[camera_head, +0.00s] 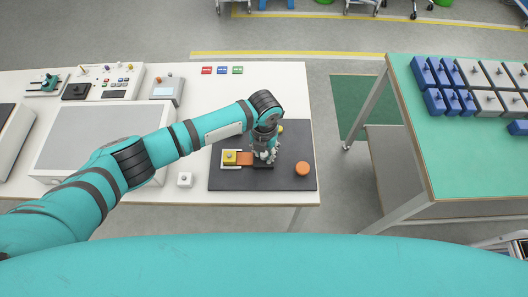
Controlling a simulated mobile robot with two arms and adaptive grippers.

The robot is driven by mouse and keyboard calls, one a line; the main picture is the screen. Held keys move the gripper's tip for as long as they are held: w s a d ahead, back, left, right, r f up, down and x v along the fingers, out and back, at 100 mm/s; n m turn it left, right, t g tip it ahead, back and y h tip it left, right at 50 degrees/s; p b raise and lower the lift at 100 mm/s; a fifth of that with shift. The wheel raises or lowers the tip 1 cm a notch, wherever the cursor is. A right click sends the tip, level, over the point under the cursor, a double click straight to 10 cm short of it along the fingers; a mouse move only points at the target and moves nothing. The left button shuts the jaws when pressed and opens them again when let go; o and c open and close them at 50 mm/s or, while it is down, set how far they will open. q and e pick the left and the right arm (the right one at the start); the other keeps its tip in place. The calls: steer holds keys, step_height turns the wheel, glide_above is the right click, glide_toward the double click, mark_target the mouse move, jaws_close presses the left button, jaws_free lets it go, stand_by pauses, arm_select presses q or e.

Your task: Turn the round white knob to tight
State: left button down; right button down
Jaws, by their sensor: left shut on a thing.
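My left arm reaches in from the left over the white table. My left gripper (267,155) points down over the dark mat (285,181), at the right end of a small fixture. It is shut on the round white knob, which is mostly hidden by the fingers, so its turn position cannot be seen. The fixture has a yellow block (230,157) at its left end and an orange block (245,159) beside the gripper. My right gripper is not in view.
An orange round piece (302,169) lies on the mat to the right. Red, blue and green labels (222,70) lie behind. A green-topped table (455,150) with blue and grey bins stands right, across a gap.

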arm_select(q)
steer(key=shift+m, duration=0.7)
steer(key=c, duration=1.1)
jaws_free()
step_height(320, 180, up, 12)
steer(key=shift+r, duration=0.1)
